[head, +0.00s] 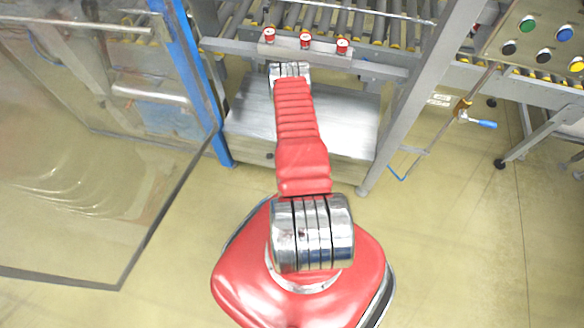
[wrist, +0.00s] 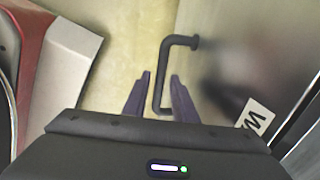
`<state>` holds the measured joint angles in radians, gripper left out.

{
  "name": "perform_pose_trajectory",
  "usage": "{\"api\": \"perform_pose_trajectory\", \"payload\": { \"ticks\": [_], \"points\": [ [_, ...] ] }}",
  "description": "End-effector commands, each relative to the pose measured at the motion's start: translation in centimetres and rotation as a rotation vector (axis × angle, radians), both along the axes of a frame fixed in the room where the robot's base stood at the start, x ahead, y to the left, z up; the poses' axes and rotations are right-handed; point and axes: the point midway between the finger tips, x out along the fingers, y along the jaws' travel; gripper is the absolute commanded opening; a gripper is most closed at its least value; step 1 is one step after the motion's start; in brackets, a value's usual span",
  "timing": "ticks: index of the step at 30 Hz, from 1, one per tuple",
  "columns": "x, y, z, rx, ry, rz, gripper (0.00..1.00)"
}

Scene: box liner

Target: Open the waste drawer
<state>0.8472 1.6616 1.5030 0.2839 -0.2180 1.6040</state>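The waste drawer shows as a grey metal front (wrist: 235,45) on the right in the wrist view. A dark bent bar handle (wrist: 163,68) sticks out from it. My gripper (wrist: 158,88) is open, with its two purple fingers on either side of the handle's long bar. A gap shows between the bar and each finger, so I see no grip on it. A white label with a letter W (wrist: 256,117) is on the front. In the head view a grey metal cabinet (head: 345,125) stands below the conveyor. My arm hides the gripper and handle there.
A roller conveyor (head: 345,22) with red buttons (head: 305,40) on its rail is above the cabinet. A clear panel door (head: 85,200) with a blue post (head: 190,75) is at left. A grey leg (head: 415,100) stands at right. The floor (head: 460,240) at right is free.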

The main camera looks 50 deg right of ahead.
Motion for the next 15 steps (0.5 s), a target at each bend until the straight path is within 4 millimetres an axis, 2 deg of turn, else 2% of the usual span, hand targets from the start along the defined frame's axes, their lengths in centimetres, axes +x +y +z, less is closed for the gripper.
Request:
{"api": "perform_pose_trajectory", "payload": {
  "ticks": [2, 10, 15],
  "points": [
    [0.0, -0.01, 0.01, 0.0, 0.0, 0.0, 0.19],
    [0.0, 0.0, 0.02, 0.0, 0.0, 0.0, 0.0],
    [-0.01, 0.02, 0.01, 0.0, 0.0, 0.0, 0.0]
  ]
}}
